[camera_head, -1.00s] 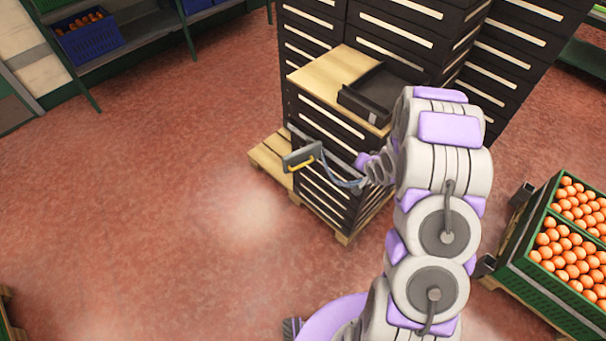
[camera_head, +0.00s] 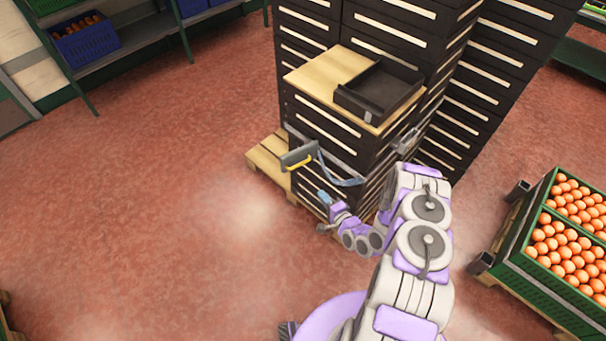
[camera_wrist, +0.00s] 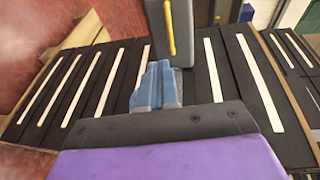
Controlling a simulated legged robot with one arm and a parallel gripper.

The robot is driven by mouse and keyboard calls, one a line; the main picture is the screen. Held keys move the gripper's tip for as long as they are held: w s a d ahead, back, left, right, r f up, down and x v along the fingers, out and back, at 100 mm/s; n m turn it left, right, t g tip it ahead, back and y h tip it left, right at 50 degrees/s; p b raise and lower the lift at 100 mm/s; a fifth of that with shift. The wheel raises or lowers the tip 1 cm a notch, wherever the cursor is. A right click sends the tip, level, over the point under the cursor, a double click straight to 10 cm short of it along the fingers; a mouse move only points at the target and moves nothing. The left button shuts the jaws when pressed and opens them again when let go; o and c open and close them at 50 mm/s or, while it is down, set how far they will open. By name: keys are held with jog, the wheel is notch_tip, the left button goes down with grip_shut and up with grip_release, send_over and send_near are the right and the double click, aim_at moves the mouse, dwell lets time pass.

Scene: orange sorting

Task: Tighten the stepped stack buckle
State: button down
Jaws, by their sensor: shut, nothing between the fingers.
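The stepped stack (camera_head: 318,118) of black crates with pale slots stands on a wooden pallet (camera_head: 268,165). The grey buckle (camera_head: 291,160) with a yellow bar (camera_head: 318,156) sticks out from the stack's near left face. A grey-blue strap (camera_head: 345,182) hangs in a slack curve from it toward the near corner. My gripper (camera_head: 324,198) is below and slightly right of the buckle, apart from it. In the wrist view the blue fingers of my gripper (camera_wrist: 157,87) are together and empty, with the buckle (camera_wrist: 168,45) just beyond their tips.
A black tray (camera_head: 377,92) sits on the stack's lower wooden top. A grey fitting (camera_head: 407,141) is on its right side. Green crates of oranges (camera_head: 540,282) stand at the right. Shelving (camera_head: 130,55) is at the back left. The red floor at left is clear.

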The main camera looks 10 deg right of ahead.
jog(key=r+b+x, duration=0.2)
jog(key=b+x, duration=0.2)
jog(key=x, duration=0.9)
jog(key=shift+w+a+f, duration=0.25)
jog(key=shift+w+f, duration=0.15)
jog(key=shift+f, duration=0.05)
jog(key=shift+a, duration=0.15)
jog(key=shift+w+a+m+h+p, duration=0.15)
jog(key=shift+m+h+p, duration=0.2)
jog(key=shift+m+h, duration=0.25)
